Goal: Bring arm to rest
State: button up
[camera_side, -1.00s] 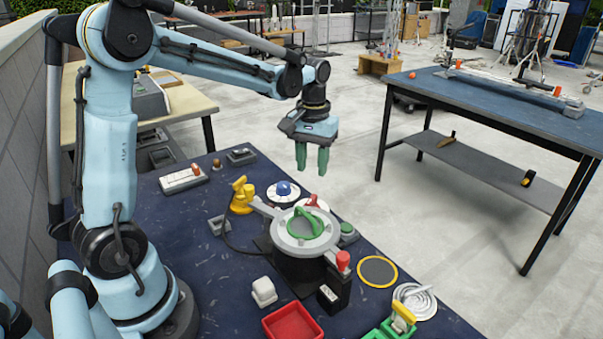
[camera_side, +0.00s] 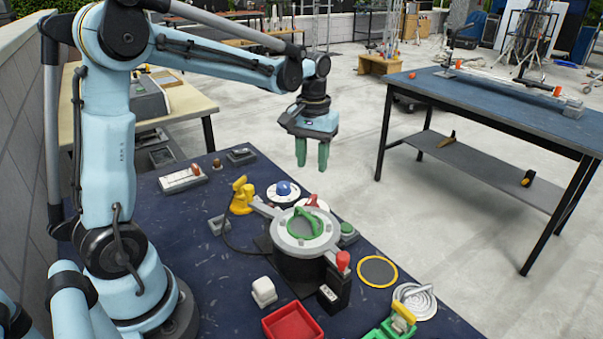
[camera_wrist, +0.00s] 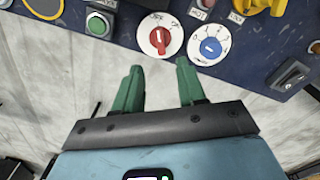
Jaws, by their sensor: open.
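My gripper (camera_side: 312,155) has green fingers, spread apart with nothing between them. It hangs in the air past the back edge of the dark blue table, above and behind the grey round device (camera_side: 302,240) with a green handle. In the wrist view my gripper (camera_wrist: 158,85) points toward a red knob (camera_wrist: 160,38) on a white dial and a blue knob (camera_wrist: 211,46) on a white dial. Both fingers are apart and touch nothing.
A yellow part (camera_side: 242,196), a green button (camera_side: 348,229), a red tray (camera_side: 291,325), a white block (camera_side: 263,291) and a black ring pad with yellow rim (camera_side: 377,271) are on the table. Another blue table (camera_side: 500,95) stands at right. Pale floor lies between.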

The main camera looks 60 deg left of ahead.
aim_at(311, 199)
notch_tip(311, 199, down, 10)
dwell(0.5)
jog(key=shift+r, duration=0.15)
notch_tip(311, 199, up, 12)
notch_tip(311, 199, down, 12)
jog(key=shift+f, duration=0.2)
jog(key=m, duration=0.9)
jog(key=shift+a, duration=0.1)
dwell(0.7)
jog(key=shift+r, duration=0.1)
